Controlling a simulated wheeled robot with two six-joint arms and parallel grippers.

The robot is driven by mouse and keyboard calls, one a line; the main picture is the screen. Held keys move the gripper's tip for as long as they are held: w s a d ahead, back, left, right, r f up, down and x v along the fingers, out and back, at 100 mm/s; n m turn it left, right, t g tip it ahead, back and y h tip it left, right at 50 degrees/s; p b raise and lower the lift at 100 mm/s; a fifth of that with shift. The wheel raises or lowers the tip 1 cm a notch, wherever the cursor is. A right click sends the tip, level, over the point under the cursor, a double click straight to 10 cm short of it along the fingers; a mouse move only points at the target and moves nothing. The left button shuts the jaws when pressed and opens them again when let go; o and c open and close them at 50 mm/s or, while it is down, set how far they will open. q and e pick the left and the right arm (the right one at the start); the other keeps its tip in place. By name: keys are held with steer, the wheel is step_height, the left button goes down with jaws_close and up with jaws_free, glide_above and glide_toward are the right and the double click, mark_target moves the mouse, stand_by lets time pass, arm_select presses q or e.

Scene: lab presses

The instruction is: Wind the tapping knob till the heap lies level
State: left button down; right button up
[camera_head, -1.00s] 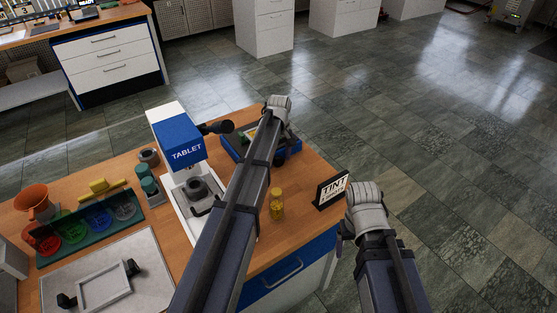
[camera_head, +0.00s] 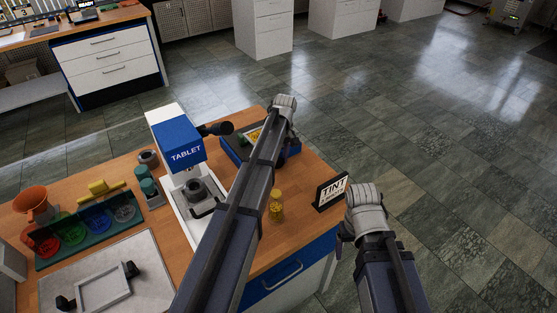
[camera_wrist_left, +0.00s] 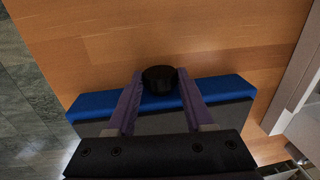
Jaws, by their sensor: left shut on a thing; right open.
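In the left wrist view, a round black knob (camera_wrist_left: 159,79) stands at the edge of a blue box with a dark grey top (camera_wrist_left: 98,103). My left gripper (camera_wrist_left: 158,84) has its two purple fingers on either side of the knob and is shut on it. In the head view, the blue box (camera_head: 232,150) lies at the far end of the bench, partly behind my left arm. A yellow patch (camera_head: 256,134) shows in it; whether it lies level is too small to tell. My left gripper is hidden there behind its arm. My right arm hangs off the bench's right side, its fingers out of sight.
A blue and white tablet press (camera_head: 180,140) stands left of my left arm. A small yellow jar (camera_head: 276,207) and a TINT sign (camera_head: 332,192) stand to its right.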

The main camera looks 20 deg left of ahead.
arm_select(q)
steer(key=shift+w+d+f+g+y+b, duration=0.2)
steer(key=shift+w+g+y+b, duration=0.3)
steer(key=shift+g, duration=0.3)
steer(key=shift+s+r+g+y, duration=0.15)
steer(key=shift+s+g+y, duration=0.15)
steer(key=shift+g+y, duration=0.1)
steer(key=shift+c, duration=1.5)
jaws_free()
steer(key=shift+r, duration=0.1)
steer(key=p+v, duration=0.7)
steer(key=shift+r, duration=0.25)
steer(key=shift+w, duration=0.15)
